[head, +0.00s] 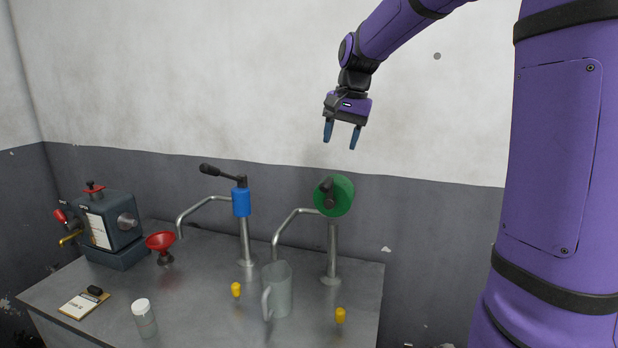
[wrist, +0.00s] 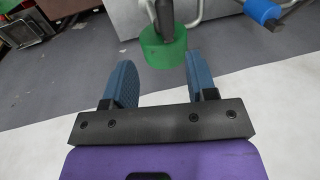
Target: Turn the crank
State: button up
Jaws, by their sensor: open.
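A green drum (head: 343,196) with a black crank handle (head: 328,197) on its face sits on a metal post at the right of the bench. In the wrist view the green drum (wrist: 157,52) and dark handle (wrist: 165,18) show beyond and between the fingertips. A blue pump head (head: 241,202) with a black lever and knob (head: 222,173) stands to the left. Which one is the task's crank I cannot tell for sure. My gripper (head: 341,138) is open and empty, with blue fingers pointing down, above the green drum and apart from it.
The metal bench (head: 200,300) holds a clear pitcher (head: 281,290), two yellow pegs, a white-capped jar (head: 146,318), a red funnel (head: 160,241), a clipboard (head: 84,303) and a dark machine (head: 112,225). Curved spouts reach left from both posts. The wall stands behind; air around my gripper is clear.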

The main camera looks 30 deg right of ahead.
aim_at(328, 179)
jog(key=w+f, duration=0.1)
jog(key=f, duration=0.2)
jog(key=w+a+f, duration=0.1)
jog(key=f, duration=0.3)
jog(key=w+f, duration=0.1)
jog(key=f, duration=0.3)
jog(key=shift+a, duration=0.2)
grip_shut()
